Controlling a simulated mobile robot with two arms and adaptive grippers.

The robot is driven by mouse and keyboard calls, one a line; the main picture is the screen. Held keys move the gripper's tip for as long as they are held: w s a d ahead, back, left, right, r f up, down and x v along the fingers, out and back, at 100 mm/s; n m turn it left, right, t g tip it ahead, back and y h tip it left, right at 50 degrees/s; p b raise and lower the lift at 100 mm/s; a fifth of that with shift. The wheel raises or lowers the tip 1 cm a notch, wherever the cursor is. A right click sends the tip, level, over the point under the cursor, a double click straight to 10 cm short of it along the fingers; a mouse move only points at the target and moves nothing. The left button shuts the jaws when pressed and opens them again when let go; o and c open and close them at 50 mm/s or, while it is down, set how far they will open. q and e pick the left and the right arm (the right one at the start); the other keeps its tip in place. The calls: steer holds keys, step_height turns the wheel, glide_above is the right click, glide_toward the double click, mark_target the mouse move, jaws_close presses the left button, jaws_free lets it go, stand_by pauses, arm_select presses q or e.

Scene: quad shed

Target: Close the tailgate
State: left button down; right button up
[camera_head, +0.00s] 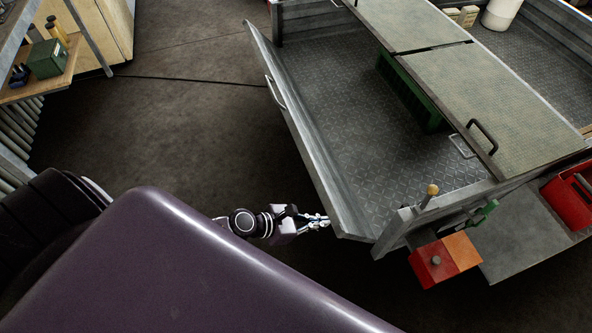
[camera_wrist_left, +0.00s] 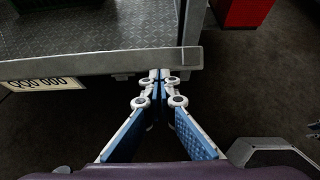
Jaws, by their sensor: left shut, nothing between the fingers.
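The tailgate (camera_head: 312,150) is a long grey metal panel on the trailer's left end, with a pale bar handle (camera_head: 275,92) near its far end. It leans outward from the trailer bed, so it stands partly open. My left gripper (camera_head: 322,222) is shut and empty, low at the outer side of the tailgate's near end. In the left wrist view the shut fingertips (camera_wrist_left: 160,76) are at the grey tailgate edge (camera_wrist_left: 90,64), near its right end. I cannot tell whether they touch it. My right gripper is not in view.
The trailer bed (camera_head: 350,110) has a diamond-plate floor, with grey lid panels (camera_head: 480,85) above it. A red and orange box (camera_head: 445,260) is by the near corner post (camera_head: 392,232). A shelf (camera_head: 45,85) stands at upper left. Dark floor (camera_head: 190,125) beyond the tailgate is clear.

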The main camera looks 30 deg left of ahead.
arm_select(q)
steer(key=w+d+r+p, duration=0.1)
steer(key=r+p, duration=0.1)
steer(key=w+d+r+p, duration=0.2)
steer(key=p, duration=0.1)
steer(key=w+d+r+p, duration=0.1)
steer(key=w+r+p, duration=0.1)
steer(key=shift+w+d+r+p, duration=0.25)
steer(key=shift+d+p, duration=0.05)
steer(key=shift+d, duration=0.1)
steer(key=w+d+r+p, duration=0.2)
steer(key=w+d+p, duration=0.1)
steer(key=w+d, duration=0.3)
steer(key=shift+w+d+r, duration=0.15)
steer(key=shift+w+r, duration=0.1)
steer(key=shift+w, duration=0.35)
steer(key=shift+w+r, duration=0.1)
steer(key=shift+r, duration=0.05)
